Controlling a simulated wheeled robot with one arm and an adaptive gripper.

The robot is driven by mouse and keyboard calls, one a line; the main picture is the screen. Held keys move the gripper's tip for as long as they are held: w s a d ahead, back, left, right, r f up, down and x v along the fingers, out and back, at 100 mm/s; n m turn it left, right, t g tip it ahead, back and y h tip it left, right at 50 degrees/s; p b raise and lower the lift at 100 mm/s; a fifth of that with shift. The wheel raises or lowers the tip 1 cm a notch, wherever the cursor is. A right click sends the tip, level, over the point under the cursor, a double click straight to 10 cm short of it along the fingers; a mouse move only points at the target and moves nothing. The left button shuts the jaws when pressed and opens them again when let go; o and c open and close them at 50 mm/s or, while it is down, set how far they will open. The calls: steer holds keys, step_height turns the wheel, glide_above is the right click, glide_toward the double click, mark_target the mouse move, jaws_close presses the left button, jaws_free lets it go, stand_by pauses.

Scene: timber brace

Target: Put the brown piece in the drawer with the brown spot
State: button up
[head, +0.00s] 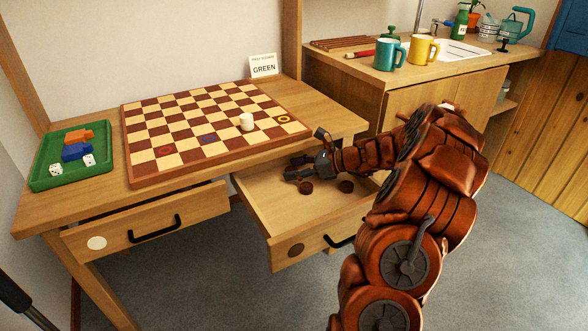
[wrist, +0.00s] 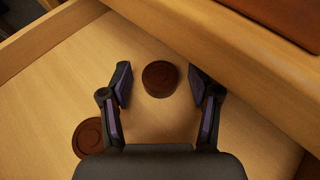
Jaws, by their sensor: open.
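The right drawer (head: 282,216) is pulled open, and its front carries a brown spot (head: 296,250). Two dark brown round pieces, one nearer the left (head: 305,188) and one nearer the right (head: 346,186), lie flat on its floor. My gripper (head: 298,170) is low inside this drawer, by the table's edge. I cannot tell which pieces match across views.
A checkered board (head: 200,132) with a white piece (head: 246,122) lies on the table above. A green tray (head: 45,180) holds blocks and dice. The left drawer (head: 115,233), with a white spot, is slightly open. A card (head: 263,66) reads "GREEN". Mugs (head: 389,54) stand on the right counter.

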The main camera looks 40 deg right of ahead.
steer(key=shift+r, duration=0.15)
steer(key=p+v, duration=0.3)
steer(key=v, duration=0.8)
steer(key=shift+w+r, duration=0.1)
steer(key=shift+s+d+r+p, duration=0.1)
steer(key=shift+s+d+p, duration=0.2)
steer(key=shift+s, duration=0.15)
